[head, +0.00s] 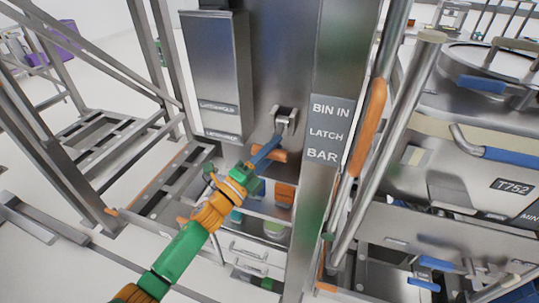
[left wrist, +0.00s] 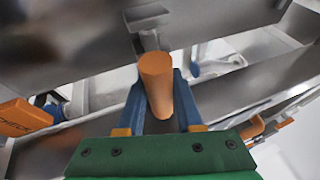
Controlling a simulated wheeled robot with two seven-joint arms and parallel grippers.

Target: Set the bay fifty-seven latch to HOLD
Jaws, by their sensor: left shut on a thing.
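A latch with a metal bracket (head: 286,117) is mounted on the steel panel, left of a grey label plate (head: 329,132) reading BIN IN, LATCH, BAR. The latch's orange handle (head: 280,155) shows partly behind my blue fingers. My left gripper (head: 267,151) reaches up to it from below left. In the left wrist view the orange handle (left wrist: 158,84) stands between the two blue fingers of my left gripper (left wrist: 160,100), which is shut on it. No HOLD or fifty-seven marking is readable. My right gripper is not in view.
A steel box (head: 216,75) hangs on the panel at upper left of the latch. A steel bin marked T752 (head: 460,165) stands at right, behind slanted pipes, one with an orange sleeve (head: 366,122). Metal steps (head: 115,135) stand at left.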

